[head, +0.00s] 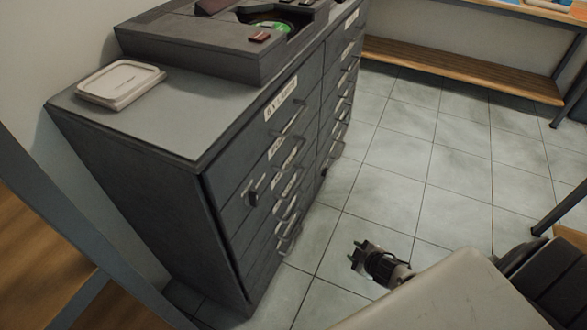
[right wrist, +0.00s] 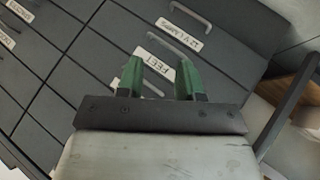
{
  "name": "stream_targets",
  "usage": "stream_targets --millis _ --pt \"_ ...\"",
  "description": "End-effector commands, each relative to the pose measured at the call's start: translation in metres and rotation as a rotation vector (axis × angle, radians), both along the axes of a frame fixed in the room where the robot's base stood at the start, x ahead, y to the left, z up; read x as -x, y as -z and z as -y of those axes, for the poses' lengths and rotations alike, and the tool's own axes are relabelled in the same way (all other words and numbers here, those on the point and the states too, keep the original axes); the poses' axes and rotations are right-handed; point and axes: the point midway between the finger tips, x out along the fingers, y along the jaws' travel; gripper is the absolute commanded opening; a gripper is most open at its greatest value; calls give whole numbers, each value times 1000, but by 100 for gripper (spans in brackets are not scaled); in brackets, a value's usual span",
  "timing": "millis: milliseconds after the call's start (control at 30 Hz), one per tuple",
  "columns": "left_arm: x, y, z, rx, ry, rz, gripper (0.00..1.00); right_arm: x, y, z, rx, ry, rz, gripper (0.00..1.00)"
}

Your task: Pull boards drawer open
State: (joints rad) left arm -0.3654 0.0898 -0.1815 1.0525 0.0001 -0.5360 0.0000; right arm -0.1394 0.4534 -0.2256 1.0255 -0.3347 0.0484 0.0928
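The dark grey drawer cabinet (head: 135,185) stands on the tiled floor. Its front carries several drawers with white labels and bar handles, and they look shut. I cannot make out a boards label in the head view. My right gripper (head: 358,253) is apart from the cabinet, over the floor to the right of its front. In the right wrist view its green fingers (right wrist: 160,78) are spread and empty, in front of a drawer labelled FEET (right wrist: 153,68). A label at the left edge (right wrist: 7,38) is too small to read surely. My left gripper is not in view.
A grey device (head: 225,45) and a pale lidded box (head: 120,84) sit on the cabinet top. A bench with a wooden lower shelf (head: 460,68) stands along the back wall. The tiled floor (head: 400,170) before the cabinet is clear. A wooden shelf unit (head: 35,255) is at the left.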

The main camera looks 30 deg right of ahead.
Motion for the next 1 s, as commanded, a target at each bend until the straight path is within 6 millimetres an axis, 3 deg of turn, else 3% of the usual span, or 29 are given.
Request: stream_targets --millis 33,100,133,200,300,400,600,767,1000 --pt "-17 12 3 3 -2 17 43 -47 -27 16 67 -110 132 36" --pt "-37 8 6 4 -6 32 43 -98 -85 22 166 -285 302 36" --pt "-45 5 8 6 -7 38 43 -114 -110 20 209 -362 366 36" --pt "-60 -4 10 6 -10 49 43 -138 -162 11 305 -535 489 36" --pt "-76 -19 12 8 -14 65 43 -150 -219 -7 428 -746 604 36" --pt "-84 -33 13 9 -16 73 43 -149 -252 -23 518 -896 663 36" --pt "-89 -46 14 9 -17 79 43 -147 -275 -38 583 -1002 696 36" --pt "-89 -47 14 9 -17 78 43 -160 -274 -47 582 -999 698 36" --pt "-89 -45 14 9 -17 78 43 -193 -265 -73 581 -997 699 36"
